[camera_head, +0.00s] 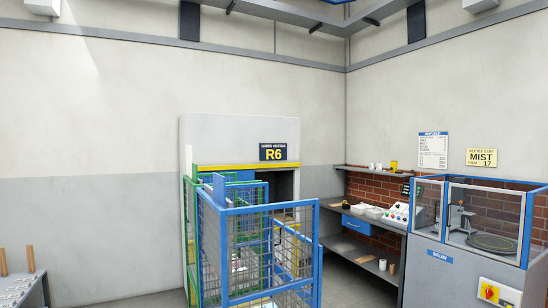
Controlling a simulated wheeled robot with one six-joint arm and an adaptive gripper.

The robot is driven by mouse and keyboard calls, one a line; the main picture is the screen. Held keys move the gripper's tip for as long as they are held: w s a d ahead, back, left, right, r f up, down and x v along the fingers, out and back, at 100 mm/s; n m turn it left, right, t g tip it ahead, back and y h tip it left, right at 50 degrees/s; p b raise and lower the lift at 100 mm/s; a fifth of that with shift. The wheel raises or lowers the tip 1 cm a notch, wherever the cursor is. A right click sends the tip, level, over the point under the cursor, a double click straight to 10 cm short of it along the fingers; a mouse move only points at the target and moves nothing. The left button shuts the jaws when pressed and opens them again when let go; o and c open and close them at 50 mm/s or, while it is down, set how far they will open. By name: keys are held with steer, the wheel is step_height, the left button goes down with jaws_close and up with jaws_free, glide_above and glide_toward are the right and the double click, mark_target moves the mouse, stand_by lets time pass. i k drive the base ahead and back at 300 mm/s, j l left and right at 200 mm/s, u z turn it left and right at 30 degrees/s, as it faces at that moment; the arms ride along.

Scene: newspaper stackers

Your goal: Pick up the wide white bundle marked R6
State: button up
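I cannot make out a wide white bundle marked R6 in the head view. The only R6 I can read is on a dark sign (273,153) with yellow lettering, on the pale housing (230,135) above an opening in the back wall. Blue mesh cages (259,209) stand in front of that opening. Some pale and yellowish shapes show behind their mesh, too small and covered to identify. My gripper is not in view.
A green-framed cage (187,232) stands behind the blue ones at left. A shelf bench (362,262) with small items runs along the brick wall at right. A blue-framed machine (437,262) stands front right. A grey rack (20,288) is at lower left.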

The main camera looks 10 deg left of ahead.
mark_target(358, 210)
steer(key=i+l+z, duration=0.3)
steer(key=i+z, duration=0.2)
steer(key=i+l+z, duration=0.1)
steer(key=i+z, duration=0.4)
steer(key=i, duration=0.15)
steer(key=i+j+z, duration=0.15)
steer(key=i+z, duration=0.35)
steer(key=i+u, duration=0.3)
steer(key=i, duration=0.25)
steer(key=i+l+u, duration=0.1)
steer(key=i+u, duration=0.15)
steer(key=i, duration=0.3)
steer(key=i+l+u, duration=0.3)
steer(key=i, duration=0.25)
steer(key=i+j+u, duration=0.25)
steer(key=i+u, duration=0.15)
steer(key=i, duration=0.25)
steer(key=i+j+u, duration=0.1)
steer(key=i+u, duration=0.3)
steer(key=i, duration=0.2)
steer(key=i+l+u, duration=0.15)
steer(key=i+u, duration=0.25)
steer(key=i, duration=0.25)
steer(key=i+j+z, duration=0.45)
steer(key=i, duration=0.35)
steer(key=i+j+z, duration=0.4)
steer(key=i+j, duration=0.3)
steer(key=j, duration=0.25)
